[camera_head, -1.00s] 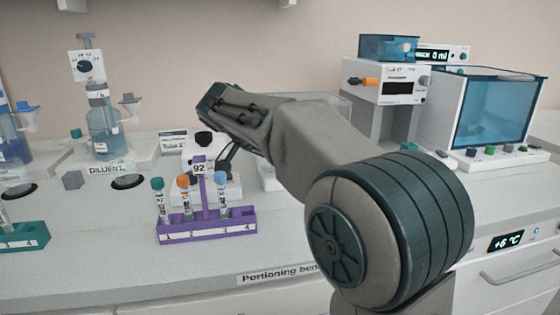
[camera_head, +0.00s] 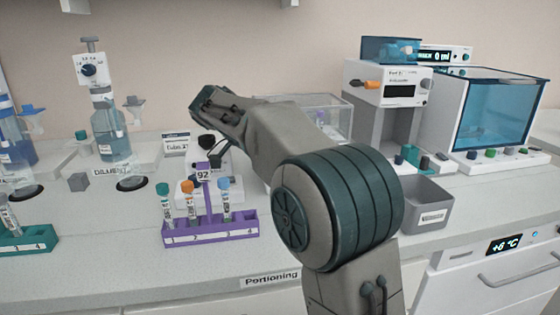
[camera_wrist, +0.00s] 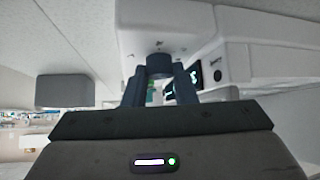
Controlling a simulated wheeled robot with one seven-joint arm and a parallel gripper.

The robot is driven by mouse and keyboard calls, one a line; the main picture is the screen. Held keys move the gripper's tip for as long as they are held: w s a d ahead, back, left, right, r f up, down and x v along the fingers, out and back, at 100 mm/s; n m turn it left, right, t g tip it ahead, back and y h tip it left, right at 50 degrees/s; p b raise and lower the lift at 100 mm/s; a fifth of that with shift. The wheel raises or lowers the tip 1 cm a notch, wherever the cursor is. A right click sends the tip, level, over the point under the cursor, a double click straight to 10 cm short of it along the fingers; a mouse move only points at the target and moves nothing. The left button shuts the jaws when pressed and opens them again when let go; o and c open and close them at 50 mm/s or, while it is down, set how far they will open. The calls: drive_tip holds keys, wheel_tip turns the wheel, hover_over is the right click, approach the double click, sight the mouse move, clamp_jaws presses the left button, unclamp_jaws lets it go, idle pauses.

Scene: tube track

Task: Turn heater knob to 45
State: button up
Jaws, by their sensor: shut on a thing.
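In the wrist view, a dark round knob (camera_wrist: 158,65) sits on the front of a white device (camera_wrist: 165,25), which I take to be the heater. My gripper (camera_wrist: 158,84) has its two dark fingers on either side of this knob and is shut on it. A small dark display (camera_wrist: 194,76) is partly hidden behind the right finger; its reading is not legible. In the head view, my gripper (camera_head: 217,152) reaches down at a low white device (camera_head: 228,178) behind the purple rack.
A purple rack (camera_head: 240,228) with several capped tubes and a "92" sign stands just in front of my gripper. A diluent bottle (camera_head: 110,135) is at left. A grey bin (camera_head: 430,207) and white instruments (camera_head: 385,85) are at right.

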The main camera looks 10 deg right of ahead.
drive_tip(key=o, duration=1)
drive_tip(key=p+v, duration=0.4)
drive_tip(key=v, duration=0.9)
drive_tip(key=shift+a+r, duration=0.25)
drive_tip(key=shift+a, duration=0.1)
drive_tip(key=shift+d, duration=0.1)
